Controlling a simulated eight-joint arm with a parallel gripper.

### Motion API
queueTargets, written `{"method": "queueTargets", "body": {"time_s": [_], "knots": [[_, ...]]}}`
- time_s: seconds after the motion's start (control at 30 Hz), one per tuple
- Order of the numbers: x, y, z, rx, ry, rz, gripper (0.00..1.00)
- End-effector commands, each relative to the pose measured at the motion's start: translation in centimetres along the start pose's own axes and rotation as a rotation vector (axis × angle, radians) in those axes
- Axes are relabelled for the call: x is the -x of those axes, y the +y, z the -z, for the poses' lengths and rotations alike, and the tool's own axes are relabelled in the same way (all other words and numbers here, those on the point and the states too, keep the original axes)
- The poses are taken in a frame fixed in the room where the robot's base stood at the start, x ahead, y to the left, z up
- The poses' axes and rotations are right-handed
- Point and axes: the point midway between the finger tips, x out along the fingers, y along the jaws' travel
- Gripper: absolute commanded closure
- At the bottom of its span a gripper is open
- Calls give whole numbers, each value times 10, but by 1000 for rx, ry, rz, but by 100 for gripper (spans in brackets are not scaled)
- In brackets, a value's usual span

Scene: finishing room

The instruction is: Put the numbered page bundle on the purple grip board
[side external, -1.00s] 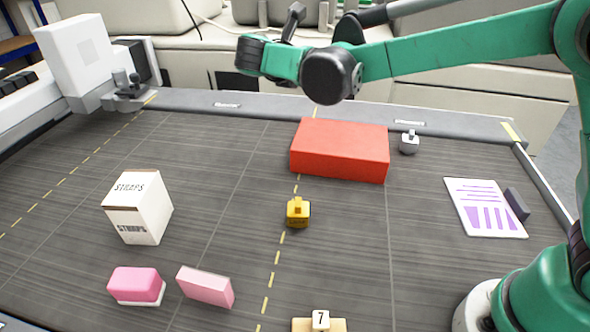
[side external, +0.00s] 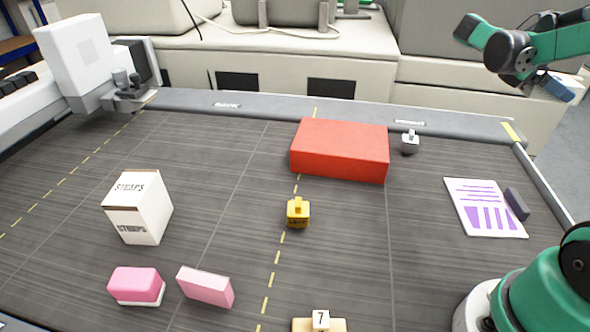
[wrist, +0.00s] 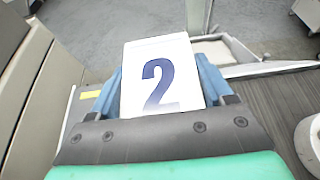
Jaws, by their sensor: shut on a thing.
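A white page bundle with a dark blue number 2 (wrist: 158,48) stands between the blue fingers of my gripper (wrist: 161,72) in the wrist view. My gripper is shut on it. In the side view my gripper (side external: 560,87) is at the upper right, raised beyond the table's far right corner; a pale bit of the bundle seems to show there. The white board with purple bars and lines (side external: 486,208) lies flat at the table's right side, apart from my gripper and nearer the camera. Its top is bare.
A dark grey block (side external: 517,204) stands by the board's right edge. A red box (side external: 340,150) and a small grey weight (side external: 410,142) lie farther back. A yellow weight (side external: 298,213), a STRAPS box (side external: 138,208), pink blocks (side external: 205,286) and a 7 marker (side external: 320,320) stand elsewhere.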

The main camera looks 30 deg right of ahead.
Motion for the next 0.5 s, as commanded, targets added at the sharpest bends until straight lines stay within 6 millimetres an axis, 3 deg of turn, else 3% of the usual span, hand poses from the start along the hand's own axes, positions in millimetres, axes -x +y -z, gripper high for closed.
{"method": "queueTargets", "body": {"time_s": [0.5], "knots": [[-46, 1, 112, 1, 0, -2, 83]]}}
